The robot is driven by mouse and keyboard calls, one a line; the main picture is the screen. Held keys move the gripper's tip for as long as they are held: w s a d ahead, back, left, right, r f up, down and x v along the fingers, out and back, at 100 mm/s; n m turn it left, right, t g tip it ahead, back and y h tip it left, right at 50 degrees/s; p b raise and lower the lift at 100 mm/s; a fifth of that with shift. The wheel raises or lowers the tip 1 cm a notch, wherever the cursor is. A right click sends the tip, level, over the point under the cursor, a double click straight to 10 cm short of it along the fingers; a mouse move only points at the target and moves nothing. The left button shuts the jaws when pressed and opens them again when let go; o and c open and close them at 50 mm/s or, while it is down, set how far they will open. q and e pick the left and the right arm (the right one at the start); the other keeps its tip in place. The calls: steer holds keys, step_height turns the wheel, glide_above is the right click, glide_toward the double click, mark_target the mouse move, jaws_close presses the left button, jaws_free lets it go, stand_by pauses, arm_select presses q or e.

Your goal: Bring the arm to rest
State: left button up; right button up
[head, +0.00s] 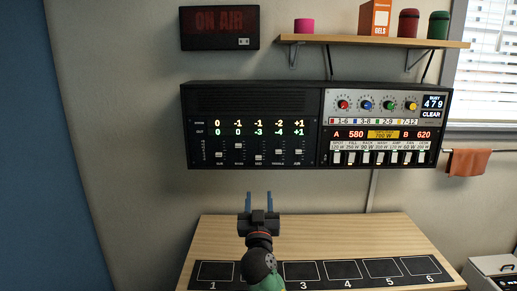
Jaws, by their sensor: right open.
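My right arm comes in from the bottom of the head view. Its gripper (259,200) has two blue fingers that stand apart, pointing up in the picture, with nothing between them. The gripper shows over the back part of the wooden table (330,235), below the black wall panel (250,103). It appears clear of the panel. My left gripper is not in view.
A black strip with numbered squares (345,271) lies along the table's front; my arm hides square 2. A shelf (370,41) with small containers hangs above the panel. An ON AIR sign (219,28) is at upper left, an orange cloth (467,162) at right.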

steer(key=s+d+f+n+g+h, duration=0.1)
steer(key=d+f+g, duration=0.25)
steer(key=f, duration=0.25)
steer(key=s+d+f+g, duration=0.1)
steer(key=d+f+g, duration=0.2)
steer(key=f+g, duration=0.25)
steer(key=s+d+f+n+g+y, duration=0.15)
steer(key=s+f+g, duration=0.35)
steer(key=s+f, duration=0.6)
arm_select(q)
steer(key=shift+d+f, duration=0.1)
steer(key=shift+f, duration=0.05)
arm_select(e)
steer(key=s+d+f+g, duration=0.3)
steer(key=s+f, duration=0.9)
steer(key=s, duration=0.4)
steer(key=s+d+f+g, duration=0.4)
steer(key=s+f, duration=0.9)
steer(key=s, duration=0.3)
steer(key=shift+d+f+m+y, duration=0.25)
steer(key=shift+d+m+y, duration=0.1)
steer(key=shift+m, duration=0.1)
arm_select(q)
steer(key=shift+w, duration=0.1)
arm_select(e)
steer(key=shift+w, duration=0.1)
